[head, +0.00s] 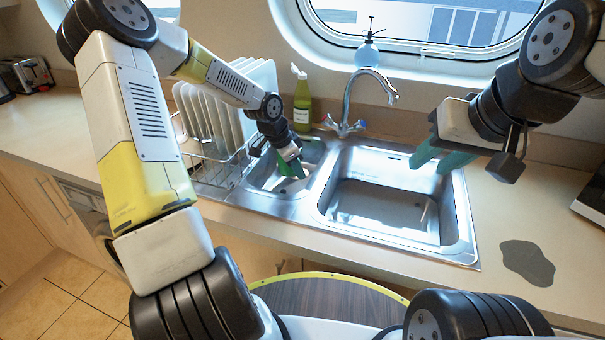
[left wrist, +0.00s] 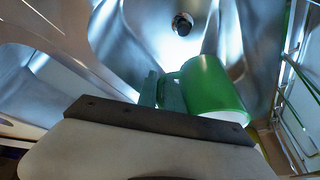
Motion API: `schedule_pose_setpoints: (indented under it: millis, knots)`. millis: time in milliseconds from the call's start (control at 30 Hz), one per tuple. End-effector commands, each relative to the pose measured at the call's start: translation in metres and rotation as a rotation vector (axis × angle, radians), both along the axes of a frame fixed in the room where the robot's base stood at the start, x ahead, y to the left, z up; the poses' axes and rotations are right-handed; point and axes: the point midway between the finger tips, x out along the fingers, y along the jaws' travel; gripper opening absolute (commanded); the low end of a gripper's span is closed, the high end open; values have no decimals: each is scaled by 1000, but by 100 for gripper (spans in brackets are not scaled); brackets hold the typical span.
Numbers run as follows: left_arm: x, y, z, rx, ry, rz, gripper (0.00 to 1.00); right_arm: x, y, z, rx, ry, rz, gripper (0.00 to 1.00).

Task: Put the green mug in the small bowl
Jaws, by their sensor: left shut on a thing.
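The green mug (left wrist: 212,88) lies on its side in the left wrist view, with its pale end to the lower right. My left gripper (left wrist: 162,90) is shut on it at the handle side. In the head view, the mug (head: 284,169) is partly hidden by my left gripper (head: 292,164), at the small bowl (head: 312,157) of the sink. The small bowl's steel wall and drain show behind the mug in the left wrist view. I cannot tell whether the mug touches the bottom. My right gripper (head: 438,158) is open and empty above the large bowl's right rear.
The large bowl (head: 385,205) is empty. A dish rack (head: 200,165) with several white plates stands left of the small bowl. The tap (head: 350,105) and a green bottle (head: 302,100) stand behind. A dark patch (head: 527,262) lies on the right counter.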

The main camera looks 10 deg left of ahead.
Motion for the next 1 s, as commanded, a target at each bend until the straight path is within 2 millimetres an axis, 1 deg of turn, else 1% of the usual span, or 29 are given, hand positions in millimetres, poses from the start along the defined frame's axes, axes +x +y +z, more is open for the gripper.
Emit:
schedule_pose_setpoints:
  millis: [33,100,333,533,867,900,967,1000]
  knots:
    - [0,-1,-10,-1,2,-1,0,0,0,0,0,0,0,36]
    - [0,-1,-20,-1,0,-1,0,0,0,0,0,0,0,36]
    - [0,-1,-39,0,0,-1,0,0,0,0,0,0,0,36]
    - [0,-1,-66,1,-1,-1,0,0,0,0,0,0,0,36]
    - [0,-1,-70,1,-2,1,0,0,0,0,0,0,0,36]
    - [0,-1,-71,0,0,1,13,0,0,0,0,0,0,36]
    - [0,0,-71,0,0,1,25,0,0,0,0,0,0,36]
    - [0,0,-71,0,0,1,32,0,0,0,0,0,0,36]
